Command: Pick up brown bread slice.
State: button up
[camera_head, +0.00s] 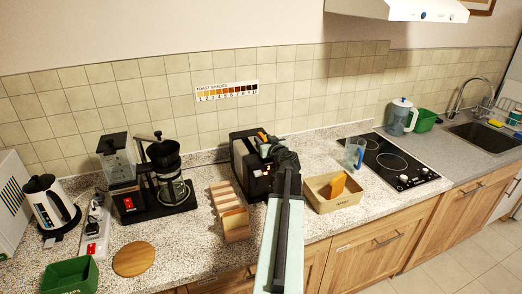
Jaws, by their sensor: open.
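My gripper (272,146) is open, at the far end of my pale green arm, over the right side of the black toaster (243,160). The gripper and arm hide part of the toaster and its slots. A small orange-brown piece (262,135) shows at the toaster top beside the gripper; I cannot tell whether it is bread or whether the jaws touch it. An orange-brown slice-like piece (338,185) stands tilted in a tan box (322,204) to the right of my arm. I cannot tell which piece is the brown bread slice.
A slatted wooden rack (236,222) stands left of my arm. A coffee maker (170,165), kettle (48,202), round wooden board (134,259) and green bin (70,277) are further left. A clear jug (354,153) stands beside the hob (395,165). Counter front right of the board is clear.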

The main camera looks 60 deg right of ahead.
jog(key=shift+x, duration=0.95)
grip_shut()
notch_tip(320, 180, up, 10)
jog(key=p, duration=1)
jog(key=shift+r, duration=0.2)
jog(key=shift+f, duration=0.1)
jog(key=shift+f, duration=0.1)
